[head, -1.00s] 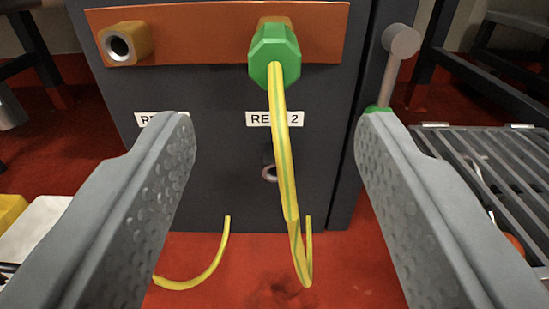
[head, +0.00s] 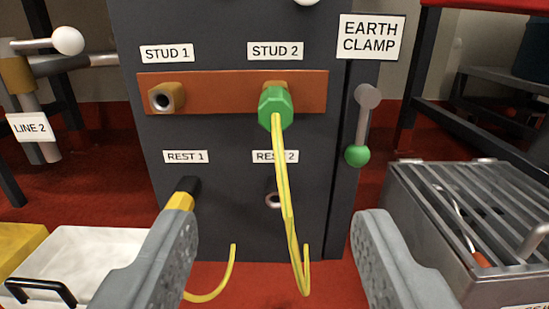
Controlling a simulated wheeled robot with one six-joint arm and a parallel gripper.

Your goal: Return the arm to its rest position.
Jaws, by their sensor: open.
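My gripper (head: 272,265) is in the lower part of the head view, its two grey fingers wide apart with nothing held between them. Ahead of it stands a dark cabinet (head: 235,225) with a copper bar (head: 220,92). A green plug (head: 275,107) sits on the bar under the STUD 2 label, and a yellow-green cable (head: 286,190) hangs from it between the fingers. The STUD 1 socket (head: 166,98) is empty. A black and yellow plug (head: 184,194) is at the cabinet below REST 1, partly hidden by the left finger. The REST 2 socket (head: 273,200) shows behind the cable.
An earth clamp lever (head: 364,125) with a green knob is on the cabinet's right. A metal grated box (head: 465,220) stands at right. A white tray (head: 90,255) and yellow box (head: 20,245) are at lower left. A LINE 2 post (head: 30,125) stands at left.

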